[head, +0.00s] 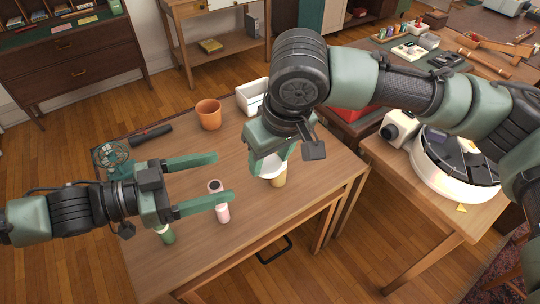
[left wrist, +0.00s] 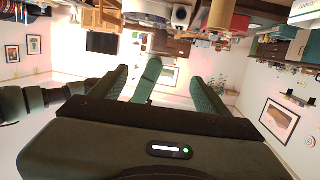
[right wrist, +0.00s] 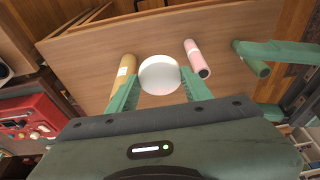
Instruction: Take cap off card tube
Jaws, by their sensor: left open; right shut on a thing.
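A pink cylinder (head: 222,212) with a dark top and a green cylinder (head: 166,235) stand near my left gripper. An orange pot (head: 209,114), a black cylindrical object (head: 151,135) and a white box (head: 252,96) are at the back. The table's (head: 300,205) front right is clear.

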